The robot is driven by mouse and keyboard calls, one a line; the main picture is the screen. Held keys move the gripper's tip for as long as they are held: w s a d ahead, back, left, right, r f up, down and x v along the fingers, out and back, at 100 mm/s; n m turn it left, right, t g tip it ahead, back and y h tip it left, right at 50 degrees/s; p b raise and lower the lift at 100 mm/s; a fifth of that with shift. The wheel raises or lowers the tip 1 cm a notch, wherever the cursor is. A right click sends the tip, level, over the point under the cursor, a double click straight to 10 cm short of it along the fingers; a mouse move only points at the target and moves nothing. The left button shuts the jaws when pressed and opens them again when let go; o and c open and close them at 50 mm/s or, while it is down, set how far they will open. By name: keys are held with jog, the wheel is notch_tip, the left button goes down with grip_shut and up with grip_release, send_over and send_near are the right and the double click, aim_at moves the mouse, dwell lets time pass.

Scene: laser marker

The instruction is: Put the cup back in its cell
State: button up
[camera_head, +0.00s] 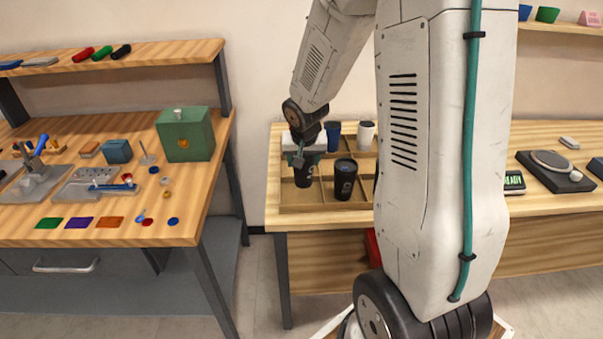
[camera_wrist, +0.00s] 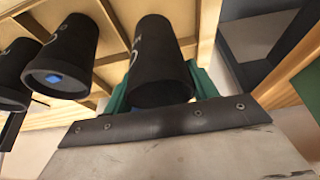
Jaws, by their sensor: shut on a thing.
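My gripper (camera_head: 303,158) is shut on a black cup (camera_head: 304,177) at the front left cell of the wooden divided tray (camera_head: 318,208). In the wrist view the green fingers of my gripper (camera_wrist: 161,88) press on both sides of this black cup (camera_wrist: 160,62), which has a light mark on its side. The cup looks about upright within the cell's outline. I cannot tell whether its base touches the tray floor. The tray's pale dividers (camera_wrist: 113,22) show beside the cup in the wrist view.
Another black cup (camera_head: 345,180) stands in the cell to the right. A blue cup (camera_head: 333,134) and a white cup (camera_head: 366,134) stand in the back row. My arm hides the tray's right part. A scale (camera_head: 551,163) is farther right, and a cluttered bench (camera_head: 195,214) stands left.

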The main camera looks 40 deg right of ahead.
aim_at(303, 171)
jog(key=shift+f, duration=2.15)
jog(key=o, duration=0.7)
jog(key=shift+f, duration=0.1)
